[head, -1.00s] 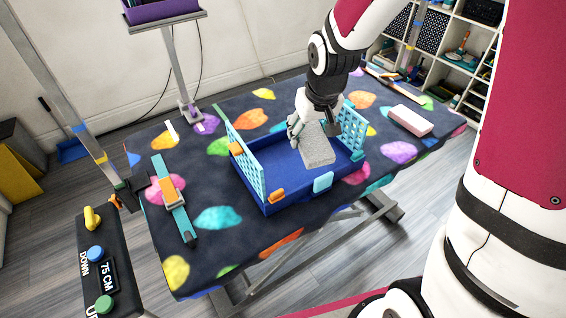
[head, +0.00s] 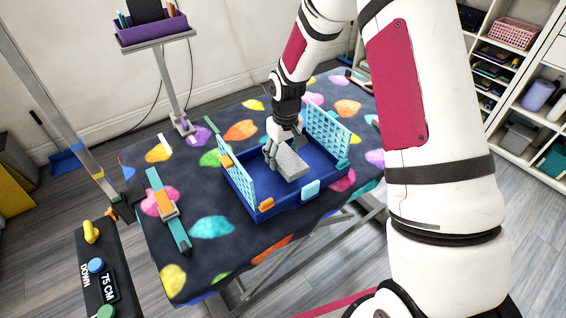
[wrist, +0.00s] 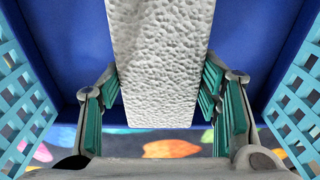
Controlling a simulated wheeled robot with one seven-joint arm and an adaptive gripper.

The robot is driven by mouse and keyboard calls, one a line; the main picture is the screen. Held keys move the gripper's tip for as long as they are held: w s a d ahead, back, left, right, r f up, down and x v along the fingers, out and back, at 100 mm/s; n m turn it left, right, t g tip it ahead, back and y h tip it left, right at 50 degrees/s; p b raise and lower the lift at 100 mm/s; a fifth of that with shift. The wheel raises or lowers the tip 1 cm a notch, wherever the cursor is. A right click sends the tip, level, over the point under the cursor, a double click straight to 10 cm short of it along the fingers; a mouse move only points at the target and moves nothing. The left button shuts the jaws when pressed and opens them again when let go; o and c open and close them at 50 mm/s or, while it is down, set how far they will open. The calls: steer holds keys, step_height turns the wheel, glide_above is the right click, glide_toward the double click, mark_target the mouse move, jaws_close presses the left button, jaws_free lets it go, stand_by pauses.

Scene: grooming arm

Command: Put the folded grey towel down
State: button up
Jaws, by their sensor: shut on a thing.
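The folded grey towel (head: 289,163) is a textured light grey block over the blue crate (head: 292,203), between the crate's two light blue lattice sides. My gripper (head: 271,156) is shut on the towel at its left end in the head view. In the wrist view the towel (wrist: 160,60) runs up the middle between the green finger pads (wrist: 158,98), with the blue crate floor (wrist: 245,35) behind it. I cannot tell whether the towel touches the crate floor.
The crate stands on a table with a dark, colour-spotted cover (head: 190,240). A teal and orange tool (head: 168,208) lies left of it. A purple bin (head: 152,28) stands on a post behind. A control panel (head: 97,265) is at the front left.

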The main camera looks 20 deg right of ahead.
mark_target(283, 163)
steer(key=shift+f, duration=1.75)
steer(key=o, duration=1.3)
steer(key=shift+f, duration=0.1)
